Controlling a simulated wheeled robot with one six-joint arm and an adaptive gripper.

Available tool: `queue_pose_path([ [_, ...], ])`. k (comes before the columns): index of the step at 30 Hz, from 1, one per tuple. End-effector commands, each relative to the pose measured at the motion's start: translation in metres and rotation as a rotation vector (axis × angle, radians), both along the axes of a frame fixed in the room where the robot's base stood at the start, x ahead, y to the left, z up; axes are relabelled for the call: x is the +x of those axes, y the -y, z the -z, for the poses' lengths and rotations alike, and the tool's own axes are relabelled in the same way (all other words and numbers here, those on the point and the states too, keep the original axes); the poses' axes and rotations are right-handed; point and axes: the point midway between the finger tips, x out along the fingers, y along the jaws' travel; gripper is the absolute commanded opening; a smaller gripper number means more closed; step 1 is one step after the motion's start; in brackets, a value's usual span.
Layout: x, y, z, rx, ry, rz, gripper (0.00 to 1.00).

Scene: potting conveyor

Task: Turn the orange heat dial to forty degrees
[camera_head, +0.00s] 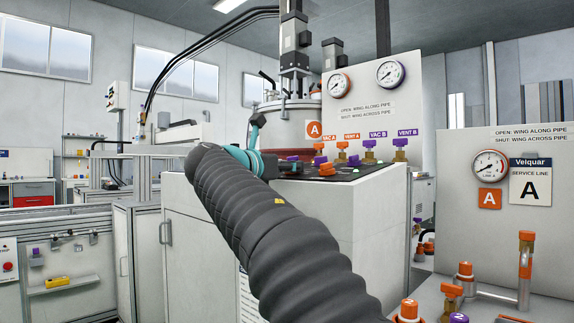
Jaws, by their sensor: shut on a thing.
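The orange heat dial (327,170) sits on the dark top panel of the white cabinet, left of its front corner. My gripper (307,168) is at the end of my arm, low over this panel, at the dial's left side. It is small and dark against the dark panel, and its fingers are hard to make out. It is shut on the dial. The dial's scale and pointer are too small to read, so its setting cannot be told.
A purple knob (320,160) stands just behind the dial. Orange and purple valves, including a purple one (400,143), line the panel's back below two gauges. A steel vessel (290,125) stands behind my wrist. A pipe stand with orange caps (465,268) is at front right.

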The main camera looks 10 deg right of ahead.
Motion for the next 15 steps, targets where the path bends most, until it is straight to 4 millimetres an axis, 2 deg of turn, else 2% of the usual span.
queue_pose_path([
  [7, 0.0032, -0.0025, -0.0082, 0.009, 0.012, 0.123, 0.04],
  [15, 0.0063, -0.0043, -0.0028, 0.028, 0.041, 0.301, 0.04],
])
